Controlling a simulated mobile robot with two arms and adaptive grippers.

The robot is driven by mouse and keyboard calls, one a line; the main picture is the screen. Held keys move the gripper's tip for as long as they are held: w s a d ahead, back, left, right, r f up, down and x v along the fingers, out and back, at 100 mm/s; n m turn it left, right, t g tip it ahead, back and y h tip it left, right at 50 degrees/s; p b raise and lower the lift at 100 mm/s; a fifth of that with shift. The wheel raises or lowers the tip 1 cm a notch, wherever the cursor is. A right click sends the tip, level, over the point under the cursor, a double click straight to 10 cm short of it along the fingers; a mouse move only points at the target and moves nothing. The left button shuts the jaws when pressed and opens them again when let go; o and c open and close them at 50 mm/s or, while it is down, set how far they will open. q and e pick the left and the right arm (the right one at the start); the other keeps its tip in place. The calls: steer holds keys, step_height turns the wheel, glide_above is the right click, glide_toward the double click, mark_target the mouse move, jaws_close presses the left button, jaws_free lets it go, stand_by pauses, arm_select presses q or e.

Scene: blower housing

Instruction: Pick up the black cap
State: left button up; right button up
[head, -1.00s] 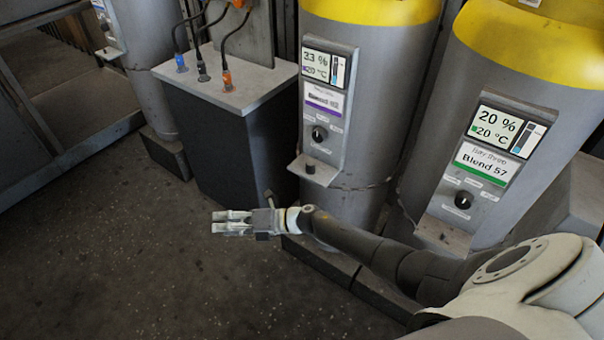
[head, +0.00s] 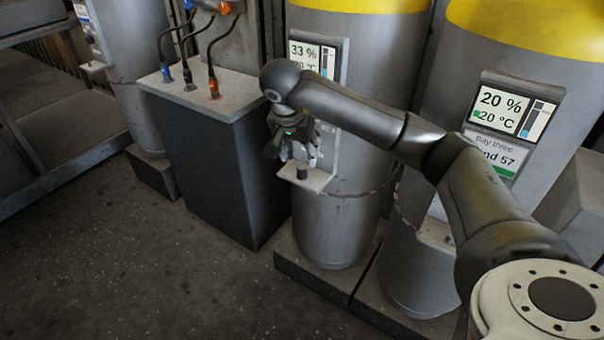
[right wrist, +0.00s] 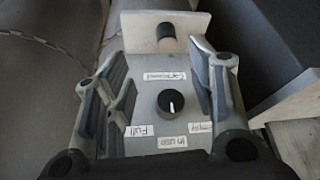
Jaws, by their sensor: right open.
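The black cap (head: 302,173) is a small dark cylinder standing on the pale ledge (head: 317,182) at the foot of the middle tank's panel. In the right wrist view the cap (right wrist: 165,33) stands on the ledge at the top, beyond and between the fingertips. My right gripper (head: 299,153) is open and empty, just above the cap and in front of the panel. Its spread fingers (right wrist: 157,62) also frame the panel in the right wrist view, not touching the cap. My left gripper is not in view.
A dark round knob (right wrist: 171,102) with labels around it sits on the panel between my fingers. A grey cabinet (head: 215,150) with three cabled plugs stands to the left. Another tank (head: 425,130) stands to the right. The floor (head: 150,270) in front is clear.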

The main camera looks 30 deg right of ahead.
mark_target(302, 167)
steer(key=x, duration=0.4)
steer(key=shift+w+d+f, duration=0.1)
steer(key=shift+f, duration=0.15)
steer(key=x, duration=0.2)
steer(key=w+x, duration=0.1)
steer(key=x, duration=0.1)
steer(key=shift+b, duration=0.4)
steer(key=shift+w+d+f, duration=0.1)
steer(key=shift+f, duration=0.25)
steer(key=c, duration=0.4)
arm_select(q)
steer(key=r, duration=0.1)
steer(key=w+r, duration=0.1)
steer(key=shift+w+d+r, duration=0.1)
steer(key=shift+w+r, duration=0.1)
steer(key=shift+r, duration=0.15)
arm_select(e)
steer(key=c, duration=0.5)
